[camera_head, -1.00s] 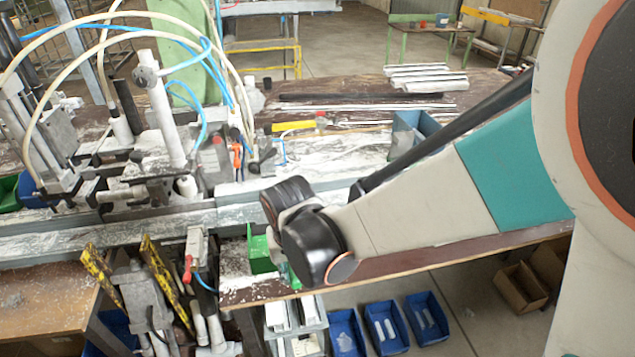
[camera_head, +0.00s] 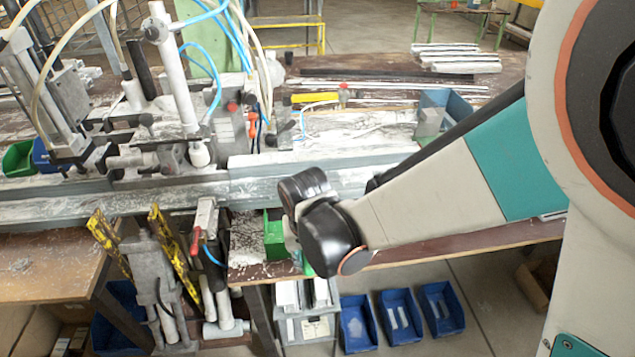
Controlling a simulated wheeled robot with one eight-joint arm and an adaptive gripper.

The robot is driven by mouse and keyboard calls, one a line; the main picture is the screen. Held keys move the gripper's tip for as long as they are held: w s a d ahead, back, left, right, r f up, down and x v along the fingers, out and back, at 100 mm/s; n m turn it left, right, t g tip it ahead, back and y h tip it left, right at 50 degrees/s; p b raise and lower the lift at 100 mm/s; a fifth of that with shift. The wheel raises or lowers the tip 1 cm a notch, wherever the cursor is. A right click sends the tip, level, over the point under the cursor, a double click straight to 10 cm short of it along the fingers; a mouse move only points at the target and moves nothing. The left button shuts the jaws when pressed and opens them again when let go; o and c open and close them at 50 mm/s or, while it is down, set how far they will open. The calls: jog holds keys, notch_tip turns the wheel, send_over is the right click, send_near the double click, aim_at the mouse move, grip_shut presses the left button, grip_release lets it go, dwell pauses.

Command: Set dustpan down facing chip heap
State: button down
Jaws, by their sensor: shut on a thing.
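The green dustpan (camera_head: 274,237) shows at the front of the brown bench, just left of my black wrist. A second bit of green shows under the wrist. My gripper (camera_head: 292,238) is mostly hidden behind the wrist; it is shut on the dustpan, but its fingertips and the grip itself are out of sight. The chip heap (camera_head: 246,238) looks like a pale speckled patch on the bench top, directly left of the dustpan. I cannot tell whether the dustpan touches the bench.
A grey metal rail (camera_head: 200,195) runs behind the dustpan, with clamps and hoses at the left. A red-handled valve (camera_head: 197,238) stands left of the heap. Blue bins (camera_head: 357,325) sit below the bench edge. A blue-grey box (camera_head: 440,108) stands further back.

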aim_at(308, 268)
dwell(0.3)
grip_release()
dwell(0.6)
jog(key=s+d+r+p, duration=0.1)
jog(key=s, duration=0.4)
jog(key=s+d+r+p, duration=0.1)
jog(key=s+r+p, duration=0.1)
jog(key=s, duration=0.4)
jog(key=shift+d+r, duration=0.3)
dwell(0.6)
jog(key=shift+w, duration=0.1)
jog(key=shift+w+a+f+b, duration=0.3)
jog(key=shift+w+f+b, duration=0.1)
jog(key=shift+w, duration=0.8)
jog(key=shift+w+a+f+b, duration=0.3)
jog(key=shift+w+f, duration=0.05)
jog(key=shift+w, duration=0.8)
jog(key=shift+w+a+f+b, duration=0.3)
jog(key=shift+w+f+b, duration=0.1)
jog(key=shift+w, duration=0.8)
